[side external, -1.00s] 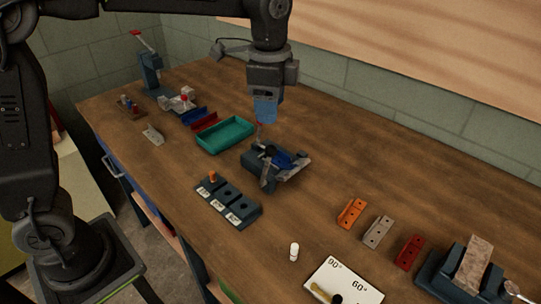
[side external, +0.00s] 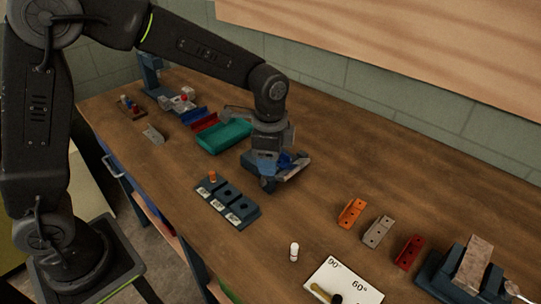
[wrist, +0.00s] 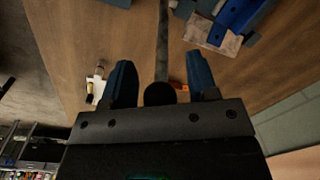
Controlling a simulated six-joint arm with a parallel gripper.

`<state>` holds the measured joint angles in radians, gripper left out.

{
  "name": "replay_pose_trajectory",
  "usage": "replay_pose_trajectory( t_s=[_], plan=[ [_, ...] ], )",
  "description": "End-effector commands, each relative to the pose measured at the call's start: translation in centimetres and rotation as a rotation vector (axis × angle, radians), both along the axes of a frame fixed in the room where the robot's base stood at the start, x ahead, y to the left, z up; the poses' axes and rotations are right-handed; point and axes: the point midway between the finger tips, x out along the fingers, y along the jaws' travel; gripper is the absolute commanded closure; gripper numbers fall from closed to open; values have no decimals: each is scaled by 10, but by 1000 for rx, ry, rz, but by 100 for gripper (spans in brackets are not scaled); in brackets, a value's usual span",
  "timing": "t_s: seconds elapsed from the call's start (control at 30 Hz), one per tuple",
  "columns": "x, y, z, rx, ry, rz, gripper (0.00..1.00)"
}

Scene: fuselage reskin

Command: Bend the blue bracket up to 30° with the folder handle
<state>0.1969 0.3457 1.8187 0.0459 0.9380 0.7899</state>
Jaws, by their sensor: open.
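The blue bracket (side external: 287,160) sits on the small dark-blue folder in the middle of the bench, partly covered by my gripper. My gripper (wrist: 162,80) is low over the folder. It is open, with its two blue fingers on either side of the folder handle (wrist: 162,35), a grey rod with a dark round knob (wrist: 160,94). In the side view the handle is hidden behind my gripper (side external: 266,165).
A green tray (side external: 222,137) stands just behind left. A dark block with labelled sockets (side external: 228,201) lies in front. Orange (side external: 352,213), grey (side external: 377,232) and red (side external: 409,252) brackets, a white angle card (side external: 345,279) and a vise (side external: 470,270) are to the right.

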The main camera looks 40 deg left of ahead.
Motion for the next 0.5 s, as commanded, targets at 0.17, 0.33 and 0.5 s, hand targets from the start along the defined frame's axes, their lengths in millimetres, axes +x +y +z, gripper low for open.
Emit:
replay_pose_trajectory(
  t_s=[0.17, 0.33, 0.5],
  plan=[
    [0, 0, 0, 0, 0, 0, 46],
    [0, 0, 0, 0, 0, 0, 62],
    [0, 0, 0, 0, 0, 0, 78]
  ],
)
